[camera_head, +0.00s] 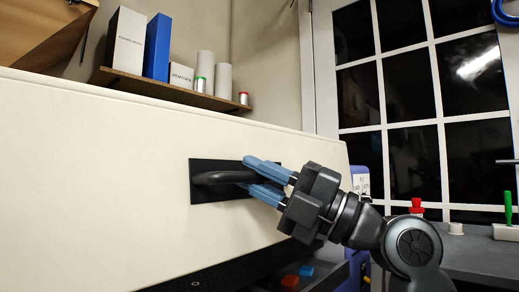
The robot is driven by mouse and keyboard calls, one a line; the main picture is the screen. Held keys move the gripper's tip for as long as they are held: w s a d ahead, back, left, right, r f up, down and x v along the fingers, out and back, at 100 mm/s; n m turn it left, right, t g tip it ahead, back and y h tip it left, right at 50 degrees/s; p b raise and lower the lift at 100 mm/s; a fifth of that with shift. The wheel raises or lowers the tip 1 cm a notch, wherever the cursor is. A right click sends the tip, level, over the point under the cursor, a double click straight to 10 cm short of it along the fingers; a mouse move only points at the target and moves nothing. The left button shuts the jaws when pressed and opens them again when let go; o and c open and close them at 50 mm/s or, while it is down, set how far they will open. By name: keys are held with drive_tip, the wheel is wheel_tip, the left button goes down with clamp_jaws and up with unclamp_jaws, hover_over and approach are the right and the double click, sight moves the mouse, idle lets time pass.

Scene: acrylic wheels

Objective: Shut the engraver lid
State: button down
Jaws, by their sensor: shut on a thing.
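The engraver lid (110,150) is a broad cream panel that fills the left and middle of the head view. It is tilted and stands raised, with a gap below its dark lower edge. A dark handle (210,178) on a black plate (203,197) is fixed to the lid near its right end. My gripper (252,175) comes in from the right, with its two blue fingers above and below the handle's right part. It is shut on the handle. The fingers hide the handle's right end.
Below the lid's lower edge lie a red block (290,281) and a blue block (306,270). A wooden shelf (165,91) with boxes and rolls is on the wall behind. A grey counter (470,250) with small items stands at the right, under a window (410,90).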

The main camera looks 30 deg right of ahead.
drive_tip(key=f, duration=0.7)
drive_tip(key=shift+w+a+f+b, duration=0.1)
drive_tip(key=shift+w+f+b, duration=0.25)
drive_tip(key=shift+f+b, duration=0.05)
drive_tip(key=c, duration=1.4)
unclamp_jaws()
drive_tip(key=shift+r, duration=0.1)
approach(236, 218)
drive_tip(key=shift+s+d+f, duration=0.25)
drive_tip(key=shift+s+f, duration=0.05)
drive_tip(key=shift+s, duration=0.1)
